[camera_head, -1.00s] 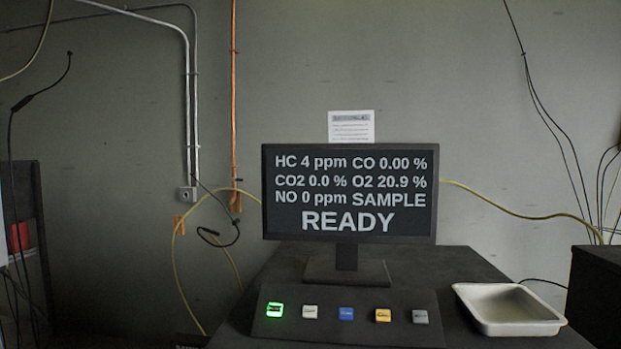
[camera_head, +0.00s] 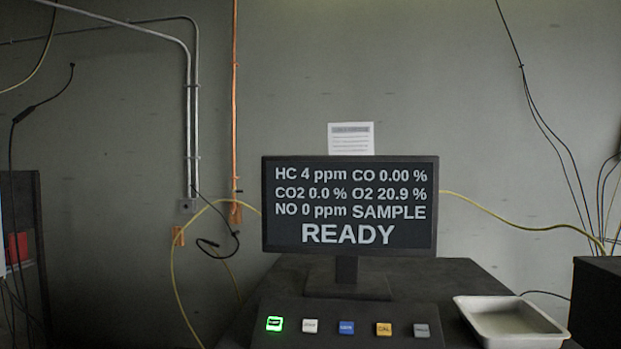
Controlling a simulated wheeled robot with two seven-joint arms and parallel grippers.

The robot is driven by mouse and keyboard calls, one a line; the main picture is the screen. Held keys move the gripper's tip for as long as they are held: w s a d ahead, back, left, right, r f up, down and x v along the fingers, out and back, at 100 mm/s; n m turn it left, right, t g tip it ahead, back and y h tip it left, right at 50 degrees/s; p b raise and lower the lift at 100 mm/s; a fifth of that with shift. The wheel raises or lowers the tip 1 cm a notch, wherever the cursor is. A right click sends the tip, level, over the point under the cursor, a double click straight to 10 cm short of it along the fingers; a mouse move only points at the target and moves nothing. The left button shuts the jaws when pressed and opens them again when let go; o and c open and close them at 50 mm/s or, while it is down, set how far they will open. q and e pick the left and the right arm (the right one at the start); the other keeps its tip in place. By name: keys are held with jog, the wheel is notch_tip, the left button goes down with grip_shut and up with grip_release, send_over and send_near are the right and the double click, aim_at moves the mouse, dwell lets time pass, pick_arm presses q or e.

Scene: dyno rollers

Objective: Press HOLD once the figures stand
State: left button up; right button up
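A monitor (camera_head: 349,206) stands on a dark cabinet. It reads HC 4 ppm, CO 0.00 %, CO2 0.0 %, O2 20.9 %, NO 0 ppm, SAMPLE and READY. A sloped button panel (camera_head: 290,338) sits in front of it. From left, it carries a lit green button (camera_head: 274,324), a white button (camera_head: 310,326), a blue button (camera_head: 346,328), a yellow button (camera_head: 384,329) and a grey button (camera_head: 421,331). The button labels are too small to read surely, though the yellow one seems to say CAL. Neither of my grippers is in view.
A white tray (camera_head: 457,304) lies right of the panel on the cabinet top (camera_head: 440,275). A dark box (camera_head: 596,300) stands at the far right. Cables and hoses hang along the wall. A dark shelf (camera_head: 38,250) with a red item is at the left edge.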

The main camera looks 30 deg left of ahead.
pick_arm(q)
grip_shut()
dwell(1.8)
